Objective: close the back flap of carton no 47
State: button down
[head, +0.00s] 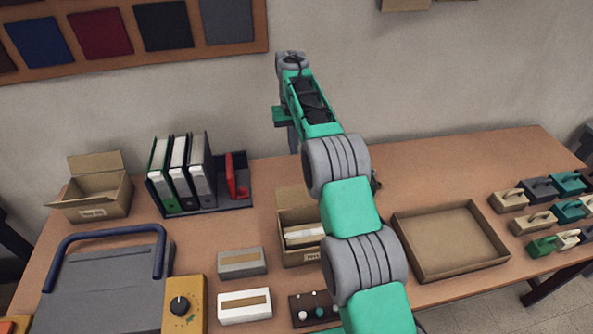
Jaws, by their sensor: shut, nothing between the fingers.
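A small brown carton (301,256) stands on the table at the middle of the head view, partly hidden by my arm. Its back flap (291,199) stands up, and whitish items lie inside. A second brown carton (97,208) stands at the far left with its flaps open. Both have small labels that are too small to read, so I cannot tell which is no 47. My gripper (291,138) is shut and empty, above and behind the middle carton, apart from it. My arm hides part of the gripper and the carton's right side.
Binders (181,172) in a dark rack stand left of the middle carton. A shallow brown tray (486,262) lies to the right. Two label boxes (242,262) and a knob board (312,310) are in front. The back right of the table is clear up to the wall.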

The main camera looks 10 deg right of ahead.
jog(key=s+f+b, duration=0.3)
jog(key=s+f, duration=0.2)
jog(key=f, duration=0.3)
jog(key=shift+f, duration=0.25)
jog(key=shift+b, duration=0.4)
